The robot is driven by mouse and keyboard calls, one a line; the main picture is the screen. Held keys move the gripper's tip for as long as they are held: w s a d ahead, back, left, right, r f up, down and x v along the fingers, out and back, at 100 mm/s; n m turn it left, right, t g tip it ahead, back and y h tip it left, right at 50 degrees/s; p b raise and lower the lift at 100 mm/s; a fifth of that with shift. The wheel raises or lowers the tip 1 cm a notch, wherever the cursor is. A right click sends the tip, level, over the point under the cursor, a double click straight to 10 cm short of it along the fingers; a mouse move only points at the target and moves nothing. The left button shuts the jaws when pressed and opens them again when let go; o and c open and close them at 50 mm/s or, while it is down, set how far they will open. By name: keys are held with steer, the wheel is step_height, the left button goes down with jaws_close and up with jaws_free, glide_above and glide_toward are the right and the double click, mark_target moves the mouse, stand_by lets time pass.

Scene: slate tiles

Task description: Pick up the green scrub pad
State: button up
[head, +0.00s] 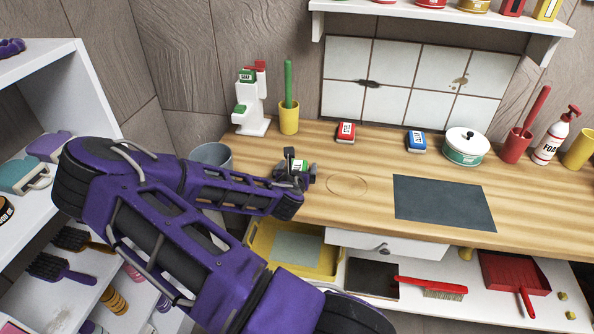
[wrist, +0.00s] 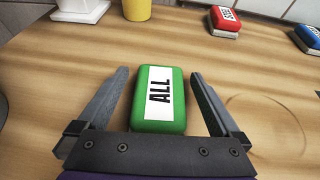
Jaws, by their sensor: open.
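The green scrub pad (wrist: 155,100) lies flat on the wooden counter, a white label reading "ALL" on its top. In the wrist view it sits between the two fingers of my open gripper (wrist: 155,95), with a gap on each side. In the head view my gripper (head: 297,165) is low over the counter's left part, and the green pad (head: 300,167) shows partly behind it. My arm hides some of the counter there.
A red pad (head: 346,132) and a blue pad (head: 416,141) lie farther back. A yellow cup (head: 289,118) and white dispenser (head: 250,113) stand behind my gripper. A grey bucket (head: 212,157) is left. A dark mat (head: 443,203) lies right.

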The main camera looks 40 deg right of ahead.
steer(key=c, duration=1.3)
